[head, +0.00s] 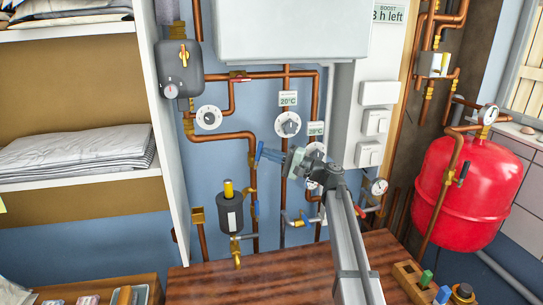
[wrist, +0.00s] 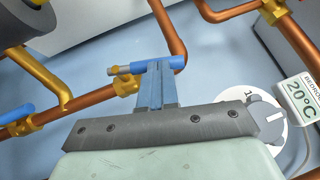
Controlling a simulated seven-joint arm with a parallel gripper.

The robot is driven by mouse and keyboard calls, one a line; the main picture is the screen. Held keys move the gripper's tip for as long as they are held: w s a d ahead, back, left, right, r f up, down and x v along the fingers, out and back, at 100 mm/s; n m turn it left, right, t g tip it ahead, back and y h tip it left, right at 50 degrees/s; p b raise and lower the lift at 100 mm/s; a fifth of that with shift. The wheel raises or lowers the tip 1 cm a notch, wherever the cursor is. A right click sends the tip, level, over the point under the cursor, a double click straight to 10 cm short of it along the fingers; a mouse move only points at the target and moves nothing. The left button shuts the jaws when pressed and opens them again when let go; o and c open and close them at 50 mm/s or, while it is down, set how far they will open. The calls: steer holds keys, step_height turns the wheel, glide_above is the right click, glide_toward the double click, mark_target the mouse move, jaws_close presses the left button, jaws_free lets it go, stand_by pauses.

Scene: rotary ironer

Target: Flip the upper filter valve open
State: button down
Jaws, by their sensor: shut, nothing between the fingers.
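The upper filter valve has a blue lever (head: 259,151) on the copper pipe above the dark filter canister (head: 231,212). In the wrist view the lever (wrist: 190,63) lies across my fingertips, with a metal stem at its left end. In the head view it stands nearly upright, tilted slightly. My gripper (head: 264,154) points left, fingers together and empty; it also shows in the wrist view (wrist: 158,72). The fingertips are at the lever; I cannot tell whether they touch. My fingers partly hide the valve body. A lower blue lever (head: 257,208) stands beside the canister.
Copper pipes run close around my gripper. A white dial (head: 288,124) with a 20°C label is just above and right of it. A shelf (head: 173,150) stands left; the wooden counter (head: 210,285) is below. A red tank (head: 468,192) stands right.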

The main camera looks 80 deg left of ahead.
steer(key=shift+s+r+n+t+h, duration=0.4)
steer(key=shift+s+r+n+t, duration=0.2)
steer(key=shift+s+t, duration=0.1)
steer(key=v, duration=1.4)
steer(key=shift+r, duration=0.3)
steer(key=shift+w, duration=0.1)
